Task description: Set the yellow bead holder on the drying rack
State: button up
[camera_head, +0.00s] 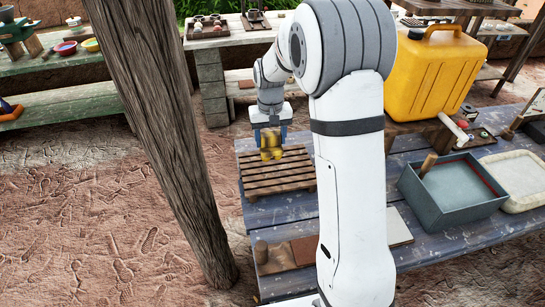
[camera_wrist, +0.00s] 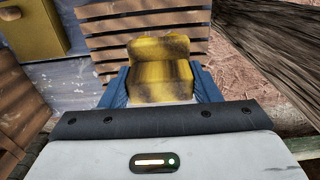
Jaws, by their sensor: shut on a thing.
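The yellow bead holder (camera_head: 270,147) is a small dark-stained yellow block, held at the far end of my arm. My gripper (camera_head: 268,139) has blue fingers shut on it. In the wrist view the holder (camera_wrist: 160,70) sits between the two blue fingers of my gripper (camera_wrist: 160,88). The drying rack (camera_head: 278,176) is a low slatted wooden rack on the blue table. The holder is over the rack's back left part; its slats (camera_wrist: 108,30) also show behind the holder in the wrist view. I cannot tell whether the holder touches the slats.
A wooden post (camera_head: 165,120) stands close left of the rack. A large yellow jerrycan (camera_head: 435,70) stands at the back right. A grey bin (camera_head: 408,192) and a pale tray (camera_head: 520,200) are on the right of the blue table (camera_head: 430,236). A bench (camera_head: 235,42) stands behind.

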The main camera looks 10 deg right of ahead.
notch_tip(320, 180, down, 9)
jog(key=shift+a+f+p, duration=0.1)
jog(key=shift+p, duration=0.6)
jog(key=shift+f, duration=0.15)
jog(key=o, duration=0.9)
jog(key=shift+r, duration=0.2)
